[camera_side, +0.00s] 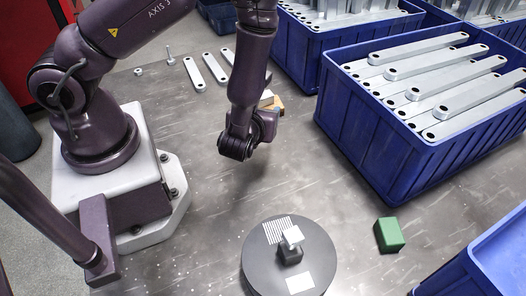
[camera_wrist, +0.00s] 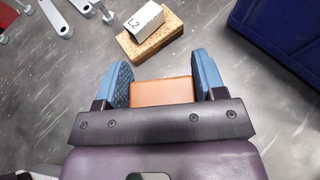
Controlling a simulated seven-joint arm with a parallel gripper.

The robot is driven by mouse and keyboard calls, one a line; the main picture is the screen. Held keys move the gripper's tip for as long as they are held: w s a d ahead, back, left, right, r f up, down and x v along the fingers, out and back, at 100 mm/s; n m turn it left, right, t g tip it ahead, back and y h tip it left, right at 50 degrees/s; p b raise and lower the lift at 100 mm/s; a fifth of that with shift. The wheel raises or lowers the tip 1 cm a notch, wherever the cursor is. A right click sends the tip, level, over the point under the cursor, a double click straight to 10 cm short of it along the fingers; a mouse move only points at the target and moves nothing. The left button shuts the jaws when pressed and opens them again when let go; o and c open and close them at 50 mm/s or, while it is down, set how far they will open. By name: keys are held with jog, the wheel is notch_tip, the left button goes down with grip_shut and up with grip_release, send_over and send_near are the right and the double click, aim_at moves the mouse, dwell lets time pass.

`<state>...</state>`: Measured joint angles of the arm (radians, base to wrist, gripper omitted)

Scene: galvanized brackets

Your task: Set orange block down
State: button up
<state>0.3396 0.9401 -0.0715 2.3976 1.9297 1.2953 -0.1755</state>
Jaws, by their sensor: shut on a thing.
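The orange block (camera_wrist: 162,92) sits between the blue fingertips of my gripper (camera_wrist: 163,84) in the wrist view, with a finger against each side. My gripper is shut on it. The lower part of the block is hidden behind the black gripper body. In the side view my gripper hangs over the middle of the metal table, and the arm hides the block there. I cannot tell how high it is above the table.
Ahead of the block, a white piece marked "L2" (camera_wrist: 144,20) rests on a tan block (camera_wrist: 150,38). A blue bin of brackets (camera_side: 375,150) stands to the right. A green block (camera_side: 389,234) and a round dark turntable (camera_side: 258,262) are nearer. Loose brackets (camera_side: 213,68) lie behind.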

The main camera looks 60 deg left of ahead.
aim_at(267, 150)
jog(key=shift+w+d+r+m+t+h, duration=0.15)
jog(key=shift+d+m+t, duration=0.1)
jog(key=shift+d, duration=0.2)
jog(key=shift+w+d+r+m+t+h, duration=0.15)
jog(key=shift+d+m+t, duration=0.1)
jog(key=shift+d, duration=0.2)
jog(key=shift+w, duration=0.15)
jog(key=shift+f, duration=3.7)
jog(key=shift+f, duration=0.1)
jog(key=o, duration=1)
